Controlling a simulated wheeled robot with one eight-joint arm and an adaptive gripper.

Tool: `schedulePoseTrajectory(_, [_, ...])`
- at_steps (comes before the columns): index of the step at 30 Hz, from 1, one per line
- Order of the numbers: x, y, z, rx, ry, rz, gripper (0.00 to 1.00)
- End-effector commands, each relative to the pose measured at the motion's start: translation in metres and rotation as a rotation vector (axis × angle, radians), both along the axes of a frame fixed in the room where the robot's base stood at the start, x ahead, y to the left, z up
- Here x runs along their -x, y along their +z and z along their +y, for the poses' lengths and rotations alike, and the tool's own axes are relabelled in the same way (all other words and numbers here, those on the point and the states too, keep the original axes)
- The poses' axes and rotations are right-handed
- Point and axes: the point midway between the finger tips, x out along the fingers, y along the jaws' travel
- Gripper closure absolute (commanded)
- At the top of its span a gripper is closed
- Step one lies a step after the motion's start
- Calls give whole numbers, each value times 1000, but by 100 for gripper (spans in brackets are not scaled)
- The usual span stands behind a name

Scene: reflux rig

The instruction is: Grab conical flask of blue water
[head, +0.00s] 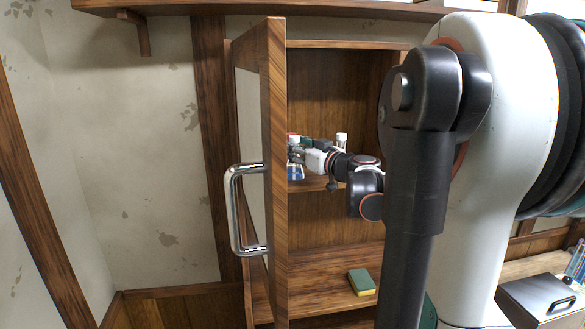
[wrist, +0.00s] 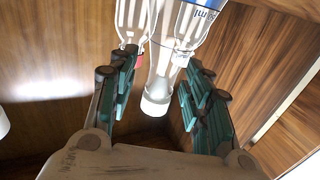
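My gripper (head: 297,154) is inside the open cabinet, partly hidden by the door edge in the head view. A vessel with blue liquid (head: 296,173) shows just below it, mostly hidden by the door. In the wrist view my gripper (wrist: 160,66) has its two teal-padded fingers wide apart. Clear glass vessels lie beyond and between the fingertips: one at the upper left (wrist: 134,18) and one with blue markings (wrist: 197,22) at the upper right.
A clear vessel with a white end (wrist: 157,103) reaches between the fingers. The wooden cabinet door (head: 273,170) with a metal handle (head: 236,210) stands open beside my arm. A green and yellow sponge (head: 361,282) lies on a lower shelf. A grey box (head: 540,297) is at the right.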

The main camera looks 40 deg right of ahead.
Motion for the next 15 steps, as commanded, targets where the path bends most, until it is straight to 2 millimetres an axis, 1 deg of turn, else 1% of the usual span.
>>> schedulePoseTrajectory(1, [0,0,0,0,0,0,71])
schedulePoseTrajectory(2, [0,0,0,0,0,0,78])
schedulePoseTrajectory(3, [0,0,0,0,1,0,87])
schedulePoseTrajectory(5, [0,0,0,0,1,0,100])
schedulePoseTrajectory(15, [0,0,0,0,1,0,100])
